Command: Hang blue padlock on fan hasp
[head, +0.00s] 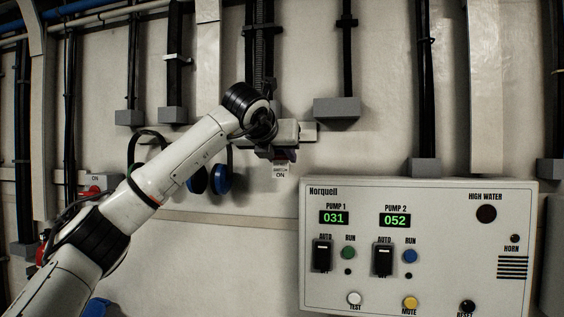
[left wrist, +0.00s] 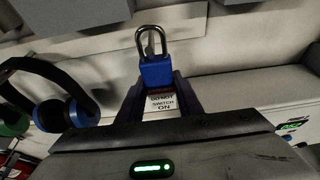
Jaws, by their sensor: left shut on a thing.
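My left gripper (head: 284,154) is in front of the wall, left of and above the control panel. It also shows in the left wrist view (left wrist: 158,80), shut on the blue padlock (left wrist: 156,73). The padlock's metal shackle (left wrist: 153,40) points up, away from the gripper. A white tag (left wrist: 162,102) reading "do not switch on" hangs below the padlock body; it shows in the head view too (head: 281,170). I cannot make out the fan hasp in either view. My right gripper is not in view.
A control panel (head: 430,240) marked Norquell stands at the lower right. Blue ear defenders (head: 221,179) hang on the wall beside my left arm; they show at left in the wrist view (left wrist: 78,110). A grey box (head: 337,108) is on the wall above right of my gripper.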

